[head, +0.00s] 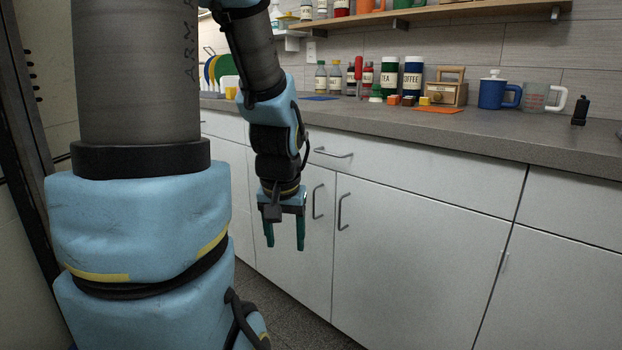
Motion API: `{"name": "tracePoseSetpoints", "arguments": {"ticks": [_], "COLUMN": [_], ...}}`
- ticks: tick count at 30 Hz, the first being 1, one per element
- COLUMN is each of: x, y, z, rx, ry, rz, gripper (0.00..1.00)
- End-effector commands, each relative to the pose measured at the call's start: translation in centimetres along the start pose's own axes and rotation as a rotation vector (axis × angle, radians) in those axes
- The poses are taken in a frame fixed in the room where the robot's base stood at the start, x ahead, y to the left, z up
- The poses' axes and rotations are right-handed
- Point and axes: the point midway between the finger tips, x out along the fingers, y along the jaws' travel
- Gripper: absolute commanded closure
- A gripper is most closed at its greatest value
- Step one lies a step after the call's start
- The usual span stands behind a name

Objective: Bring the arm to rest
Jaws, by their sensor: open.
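My gripper (285,244) hangs at the end of my arm with its two green fingers pointing down. The fingers are apart and nothing is between them. It is in front of the white lower cabinets (420,250), below the level of the countertop. My arm's large blue and grey links fill the left part of the head view and hide what is behind them.
The grey countertop (470,137) runs along the wall. On it stand a blue mug (491,94), a clear measuring cup (536,97), a coffee canister (412,77), a tea canister (389,76) and several bottles. Cabinet handles (341,212) stick out close to my gripper. A wooden shelf (440,12) is above.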

Motion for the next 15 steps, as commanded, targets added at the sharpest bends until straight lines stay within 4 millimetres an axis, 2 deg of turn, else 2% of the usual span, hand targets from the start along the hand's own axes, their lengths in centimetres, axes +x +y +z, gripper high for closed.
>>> {"name": "tracePoseSetpoints", "arguments": {"ticks": [1,5,6,15], "x": [0.9,2.3,0.9,-3.3], "y": [-0.4,-1.0,-1.0,-1.1], "z": [1.5,4.8,4.4,3.1], "rx": [-0.018,-0.057,-0.053,-0.051], "ry": [-0.034,-0.112,-0.109,-0.105], "rz": [0.006,0.029,0.03,0.028], "gripper": [0.38,0.38,0.38,0.38]}}
